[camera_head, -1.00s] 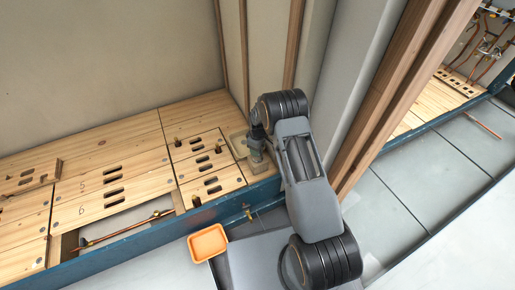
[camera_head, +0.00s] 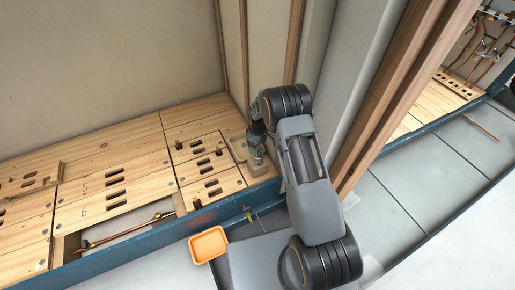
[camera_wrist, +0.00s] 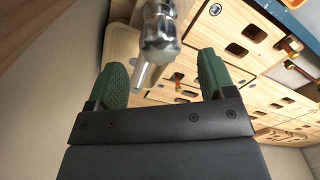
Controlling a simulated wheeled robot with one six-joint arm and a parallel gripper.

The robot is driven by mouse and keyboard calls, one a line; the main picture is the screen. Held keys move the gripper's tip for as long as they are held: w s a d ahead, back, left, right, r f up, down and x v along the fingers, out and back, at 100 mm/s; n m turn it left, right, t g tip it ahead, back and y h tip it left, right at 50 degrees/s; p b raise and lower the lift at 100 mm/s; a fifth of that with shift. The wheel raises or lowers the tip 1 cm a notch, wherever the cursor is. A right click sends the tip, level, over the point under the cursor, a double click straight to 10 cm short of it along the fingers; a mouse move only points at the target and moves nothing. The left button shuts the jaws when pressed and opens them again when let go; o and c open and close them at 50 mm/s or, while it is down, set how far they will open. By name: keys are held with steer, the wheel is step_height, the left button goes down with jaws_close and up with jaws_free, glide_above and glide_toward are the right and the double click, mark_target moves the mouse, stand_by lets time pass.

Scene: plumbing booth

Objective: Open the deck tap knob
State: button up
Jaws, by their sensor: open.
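The deck tap (camera_wrist: 160,35) is a shiny metal body with a rounded top and a narrow spout-like part in the wrist view. It shows at the top middle, just beyond and between my fingertips. My gripper (camera_wrist: 161,72) is open, with one green ridged finger pad on each side and a gap between them. I see no clear contact with the tap. In the head view my gripper (camera_head: 257,148) is at the tap's corner, by the pale basin (camera_head: 238,147); the tap is mostly hidden there and its knob cannot be told apart.
Wooden deck panels (camera_head: 118,182) with slots fill the left, with copper stubs standing up. An open bay holds a copper pipe (camera_head: 130,229). A blue beam (camera_head: 165,235) edges the deck. An orange tray (camera_head: 208,244) is in front. A wall and wooden posts (camera_head: 292,45) stand close behind.

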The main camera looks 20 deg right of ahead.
step_height(320, 180, up, 9)
steer(key=p, duration=0.2)
steer(key=shift+f, duration=0.15)
stand_by(0.4)
